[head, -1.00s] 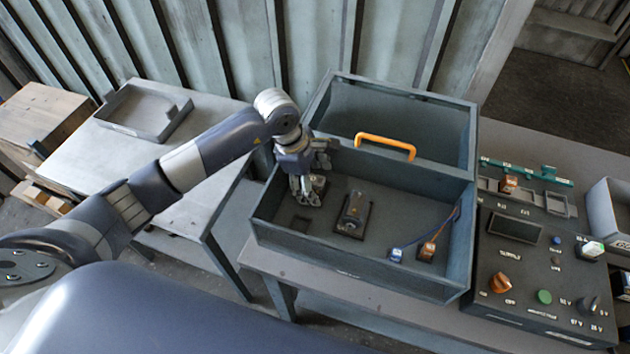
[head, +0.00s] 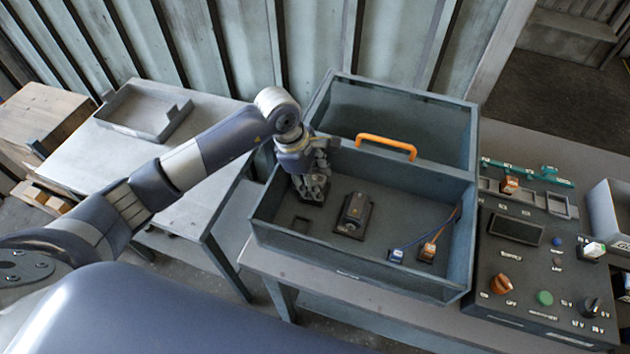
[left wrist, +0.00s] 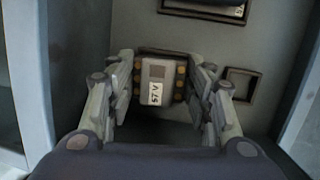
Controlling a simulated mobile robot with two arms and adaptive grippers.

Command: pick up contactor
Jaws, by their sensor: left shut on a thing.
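The contactor (left wrist: 157,82) is a small block with a pale grey top, a white label and brass-coloured terminals along its sides. In the left wrist view it sits between the two fingers of my left gripper (left wrist: 160,95), which is shut on it. In the head view my left gripper (head: 312,186) points down inside the left part of the dark grey housing (head: 360,262). There the fingers and wrist largely cover the contactor. I cannot tell whether it touches the housing floor. My right gripper is in neither view.
A dark motor-like part (head: 354,214) sits in the housing's middle, beside a small empty square frame (head: 300,225). Two wired connectors (head: 427,252) lie at right. The housing walls and orange handle (head: 386,146) stand close by. A control panel (head: 540,270) is at right; an open tray (head: 143,113) at left.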

